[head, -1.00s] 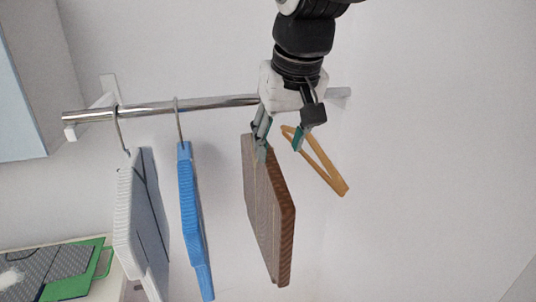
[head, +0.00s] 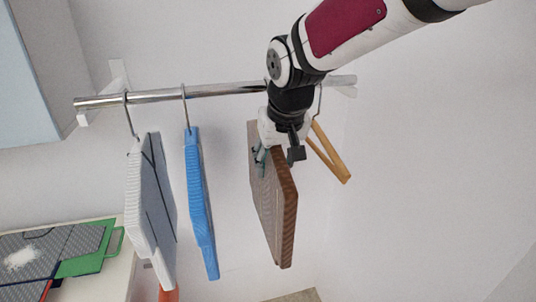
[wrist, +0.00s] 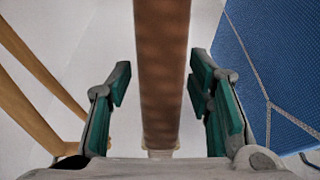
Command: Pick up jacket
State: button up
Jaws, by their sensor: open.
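A brown, ribbed, slab-like garment (head: 276,215), which looks like the jacket, hangs below the rail at the right of the head view. My gripper (head: 279,158) is open at its upper part, with a finger to either side. In the wrist view the brown garment (wrist: 161,40) runs as a narrow edge between the two open fingers of my gripper (wrist: 160,85), with a gap on each side. My gripper hides the garment's hook and part of its top edge.
A metal rail (head: 230,91) runs across the wall. A blue garment (head: 200,205) and a grey one (head: 147,195) hang to the left; a bare wooden hanger (head: 333,160) hangs close on the right. A counter with a green-edged board (head: 95,255) is at lower left.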

jog(key=shift+x, duration=1.4)
jog(key=shift+c, duration=0.3)
grip_shut()
jog(key=shift+r, duration=0.1)
